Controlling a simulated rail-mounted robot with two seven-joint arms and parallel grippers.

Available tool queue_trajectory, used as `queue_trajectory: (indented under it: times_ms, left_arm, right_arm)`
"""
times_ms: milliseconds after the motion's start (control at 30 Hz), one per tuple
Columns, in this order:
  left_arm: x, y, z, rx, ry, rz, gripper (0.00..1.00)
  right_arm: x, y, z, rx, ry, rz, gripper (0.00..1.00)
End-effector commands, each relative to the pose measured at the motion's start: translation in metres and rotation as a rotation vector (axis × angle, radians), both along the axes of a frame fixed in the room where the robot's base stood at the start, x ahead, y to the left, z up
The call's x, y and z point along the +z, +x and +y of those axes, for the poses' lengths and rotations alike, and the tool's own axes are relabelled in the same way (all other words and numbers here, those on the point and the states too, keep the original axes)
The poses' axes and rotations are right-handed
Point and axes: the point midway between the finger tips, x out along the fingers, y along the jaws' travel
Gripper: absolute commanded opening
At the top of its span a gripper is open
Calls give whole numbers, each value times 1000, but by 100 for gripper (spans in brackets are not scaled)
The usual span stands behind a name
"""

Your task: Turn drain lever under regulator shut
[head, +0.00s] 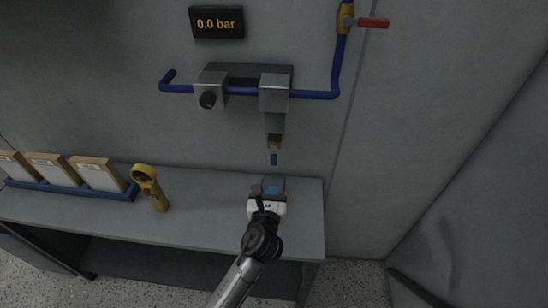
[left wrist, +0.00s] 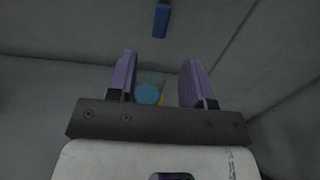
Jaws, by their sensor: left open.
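The regulator (head: 275,92) is a grey block on the blue pipe, with a greenish bowl (head: 275,121) under it. A brass drain fitting (head: 274,142) sits below the bowl, and the small blue drain lever (head: 274,159) points straight down from it. The lever also shows at the top of the left wrist view (left wrist: 161,18). My left gripper (head: 269,190) is below the lever, apart from it, over the right end of the bench. Its two purple fingers (left wrist: 158,62) are open, with nothing gripped. My right gripper is not in view.
A light blue round thing (left wrist: 147,94) shows beyond my fingers, low down. The bench (head: 220,205) holds a yellow handheld tool (head: 150,187) and a blue rack (head: 70,188) of cards at left. A red-handled valve (head: 373,22) and a 0.0 bar display (head: 216,22) are above.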

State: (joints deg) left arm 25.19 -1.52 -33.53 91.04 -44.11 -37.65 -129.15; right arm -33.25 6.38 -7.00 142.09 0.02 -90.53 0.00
Motion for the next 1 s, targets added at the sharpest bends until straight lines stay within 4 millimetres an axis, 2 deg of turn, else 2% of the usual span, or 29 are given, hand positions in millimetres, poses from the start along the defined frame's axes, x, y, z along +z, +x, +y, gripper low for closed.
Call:
queue_trajectory:
  times_ms: [300, 500, 700, 1000]
  left_arm:
    - [-2, 61, -6, 2, -4, 1, 47]
    - [-2, 91, -9, 1, -6, 2, 47]
    - [-1, 110, -10, 2, -5, 1, 47]
    - [0, 119, -11, 1, -6, 3, 47]
  right_arm:
    - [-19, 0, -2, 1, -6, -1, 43]
    - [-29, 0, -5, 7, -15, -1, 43]
    - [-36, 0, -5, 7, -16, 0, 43]
    - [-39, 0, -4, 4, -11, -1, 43]
